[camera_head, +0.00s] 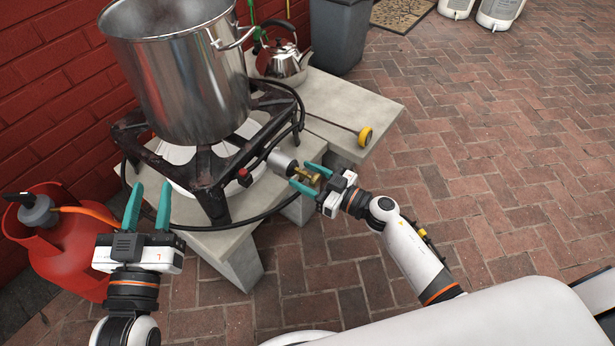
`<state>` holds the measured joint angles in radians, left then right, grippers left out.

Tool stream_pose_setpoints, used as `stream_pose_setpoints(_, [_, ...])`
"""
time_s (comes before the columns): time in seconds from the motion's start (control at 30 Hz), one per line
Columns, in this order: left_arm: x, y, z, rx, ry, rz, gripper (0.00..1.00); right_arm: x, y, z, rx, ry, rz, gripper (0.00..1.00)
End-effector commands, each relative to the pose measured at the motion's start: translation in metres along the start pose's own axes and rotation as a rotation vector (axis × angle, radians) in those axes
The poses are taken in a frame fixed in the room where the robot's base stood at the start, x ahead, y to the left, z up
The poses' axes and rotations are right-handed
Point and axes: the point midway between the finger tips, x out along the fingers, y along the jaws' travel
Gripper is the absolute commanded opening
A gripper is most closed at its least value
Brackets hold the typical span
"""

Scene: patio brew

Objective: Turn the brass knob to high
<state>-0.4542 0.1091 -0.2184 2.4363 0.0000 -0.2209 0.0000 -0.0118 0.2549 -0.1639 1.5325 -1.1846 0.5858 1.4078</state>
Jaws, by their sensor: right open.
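The brass knob (309,178) sits at the front right of the black burner stand, beside a silver cylinder (281,162). My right gripper (302,178) is at the knob, with its open teal fingers on either side of it. I cannot tell whether the fingers touch it. Any marking for high is too small to see. My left gripper (149,207) is open and empty, pointing up in front of the stand's left side.
A large steel pot (180,75) stands on the black burner stand (212,180), on a stone bench (345,92). A red gas bottle (65,245) is at the left. A kettle (284,62) and a yellow-ended rod (364,136) are behind. Open brick paving lies to the right.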

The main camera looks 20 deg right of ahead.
Motion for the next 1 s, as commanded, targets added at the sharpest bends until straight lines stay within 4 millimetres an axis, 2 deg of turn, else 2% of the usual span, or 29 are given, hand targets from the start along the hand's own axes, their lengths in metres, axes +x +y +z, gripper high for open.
stream_pose_setpoints(0.17, [0.0,0.0,0.0,0.0,0.0,0.0,0.35,0.0,0.0,0.0,0.0,0.0,0.0,0.52])
stream_pose_setpoints(0.4, [0.0,0.0,0.0,0.0,0.001,0.0,0.35,0.0,0.0,0.0,0.0,0.0,0.0,0.14])
stream_pose_setpoints(0.47, [0.0,0.0,0.0,0.0,0.001,0.0,0.35,0.0,0.0,0.0,0.0,0.0,0.0,0.07])
stream_pose_setpoints(0.73, [0.0,0.0,-0.002,0.0,0.021,0.001,0.35,0.0,0.0,0.001,-0.032,0.0,0.0,0.07])
stream_pose_setpoints(1.0, [-0.006,0.004,-0.026,0.004,0.186,0.01,0.35,-0.001,-0.001,0.001,-0.184,0.001,0.0,0.07])
